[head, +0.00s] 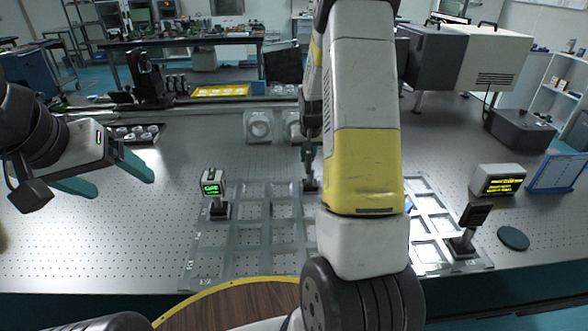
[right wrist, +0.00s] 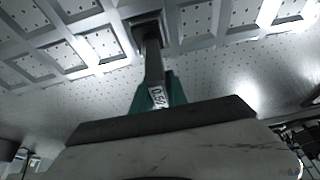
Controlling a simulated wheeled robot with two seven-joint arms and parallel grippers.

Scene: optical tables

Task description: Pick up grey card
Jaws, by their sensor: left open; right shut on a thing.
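My right gripper (head: 308,158) reaches down at the middle of the table, partly hidden by my own right arm. In the right wrist view its teal fingers (right wrist: 158,92) are shut on a slim grey card (right wrist: 153,62) with a small printed label. The card's dark square foot (head: 310,186) sits at the perforated grid plate; any gap beneath it cannot be told. The card's face is seen nearly edge-on. My left gripper (head: 112,177) is open and empty above the left side of the table, well away from the card.
A small green-lit display (head: 211,188) stands on a post left of my right gripper. A dark panel (head: 474,215) on a post, a yellow-lit box (head: 497,180) and a dark round disc (head: 513,238) are at right. The table's front left is clear.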

